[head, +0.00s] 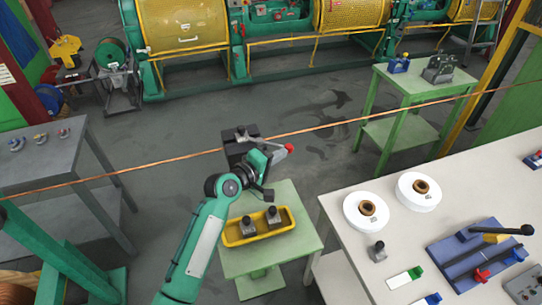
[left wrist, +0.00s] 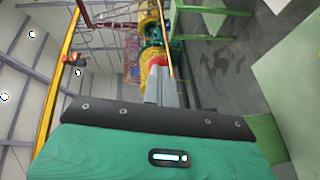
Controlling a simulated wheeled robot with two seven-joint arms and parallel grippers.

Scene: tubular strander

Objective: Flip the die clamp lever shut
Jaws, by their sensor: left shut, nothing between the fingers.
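The die clamp appears as a dark block (head: 236,143) on the copper wire, beyond the small green stand; my left gripper's body partly covers it. The red knob (head: 289,148) of its lever shows just right of the block, and also as a red patch in the left wrist view (left wrist: 157,61). My left gripper (head: 280,156) is shut and empty, its grey fingertips close by the knob. I cannot tell whether they touch it. The grey fingers (left wrist: 165,88) point towards the red patch in the wrist view. My right gripper is out of view.
The copper wire (head: 140,167) crosses the whole view. A yellow tray (head: 230,240) with dark die blocks sits on the green stand (head: 305,235). A white bench (head: 345,215) with white spools is at the right, a grey table (head: 50,160) at the left. Open floor lies behind.

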